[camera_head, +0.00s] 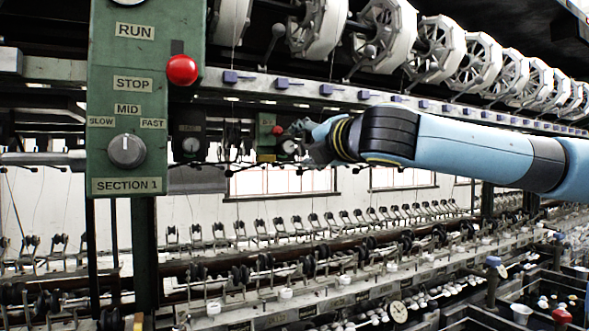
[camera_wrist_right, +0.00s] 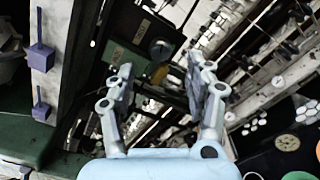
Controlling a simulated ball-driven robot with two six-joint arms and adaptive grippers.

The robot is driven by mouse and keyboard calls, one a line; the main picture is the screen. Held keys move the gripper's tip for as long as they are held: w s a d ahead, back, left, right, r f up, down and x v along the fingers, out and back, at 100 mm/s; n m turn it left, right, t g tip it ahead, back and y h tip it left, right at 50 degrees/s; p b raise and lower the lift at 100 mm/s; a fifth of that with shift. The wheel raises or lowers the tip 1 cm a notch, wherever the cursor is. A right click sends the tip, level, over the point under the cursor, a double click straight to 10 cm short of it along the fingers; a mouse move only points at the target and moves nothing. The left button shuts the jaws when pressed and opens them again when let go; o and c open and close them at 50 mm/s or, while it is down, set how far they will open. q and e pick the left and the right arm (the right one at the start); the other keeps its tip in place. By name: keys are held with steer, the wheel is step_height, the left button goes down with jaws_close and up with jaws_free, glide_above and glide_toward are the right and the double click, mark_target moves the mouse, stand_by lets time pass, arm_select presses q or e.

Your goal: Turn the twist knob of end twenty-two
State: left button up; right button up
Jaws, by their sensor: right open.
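My right gripper (camera_head: 304,140) comes in from the right in the head view and hangs in front of the machine. It is open and empty, with its two fingers spread in the right wrist view (camera_wrist_right: 160,66). Beyond the fingertips there, a round grey knob (camera_wrist_right: 161,48) sits on a dark box with pale labels, and the fingers appear apart from it. In the head view a small round white-faced part (camera_head: 289,147) lies close beside the gripper, partly hidden by it. No number twenty-two is readable, so I cannot tell which knob belongs to that end. My left gripper is out of view.
A green SECTION 1 panel (camera_head: 146,80) with a red ball lever (camera_head: 182,70) and a speed knob (camera_head: 127,150) stands at the left. White reels (camera_head: 471,62) line the top. A long row of reeling fittings runs below the arm.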

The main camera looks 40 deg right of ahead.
mark_target(290, 146)
steer(key=shift+p+x, duration=0.8)
steer(key=shift+p, duration=0.05)
steer(key=shift+w+d+r+p, duration=0.15)
steer(key=shift+w+p, duration=0.15)
steer(key=shift+w, duration=0.3)
steer(key=shift+w+d, duration=0.2)
steer(key=shift+w, duration=0.25)
steer(key=shift+p+x, duration=0.35)
steer(key=shift+x, duration=0.45)
jaws_close()
